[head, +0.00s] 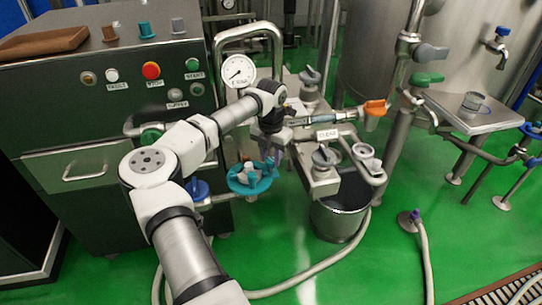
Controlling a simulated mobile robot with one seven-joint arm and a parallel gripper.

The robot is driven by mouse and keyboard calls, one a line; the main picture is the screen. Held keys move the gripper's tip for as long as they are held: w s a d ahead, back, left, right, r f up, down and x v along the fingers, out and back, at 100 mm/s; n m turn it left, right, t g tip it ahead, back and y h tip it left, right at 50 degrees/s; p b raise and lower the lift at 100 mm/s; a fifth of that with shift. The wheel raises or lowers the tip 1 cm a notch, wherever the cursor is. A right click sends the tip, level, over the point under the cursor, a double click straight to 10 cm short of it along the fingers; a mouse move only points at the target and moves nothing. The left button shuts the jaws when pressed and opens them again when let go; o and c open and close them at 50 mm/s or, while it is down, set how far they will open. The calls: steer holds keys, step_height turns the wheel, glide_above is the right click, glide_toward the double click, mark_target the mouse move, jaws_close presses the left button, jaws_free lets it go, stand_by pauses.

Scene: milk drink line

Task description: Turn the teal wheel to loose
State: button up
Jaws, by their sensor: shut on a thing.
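The teal wheel (240,186) sits on a pipe left of the picture's middle, in front of the dark control cabinet. It lies nearly flat, with its spokes and hub facing up. My gripper (271,158) points down at the wheel's upper right rim and is shut on it. The fingertips are small and partly hidden, so the exact grip point is hard to see. No "loose" marking is readable on the wheel.
A pressure gauge (238,71) and bent pipe stand behind my arm. Grey-handled valves (325,158), an orange-handled valve (375,107) and a steel bucket (338,220) are to the right. A blue wheel (197,188) is close on the left. A hose (310,273) crosses the green floor.

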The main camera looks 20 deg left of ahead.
mark_target(271, 159)
stand_by(0.3)
steer(key=o, duration=1)
step_height(271, 159, up, 14)
steer(key=shift+f+b, duration=0.1)
steer(key=shift+b, duration=0.4)
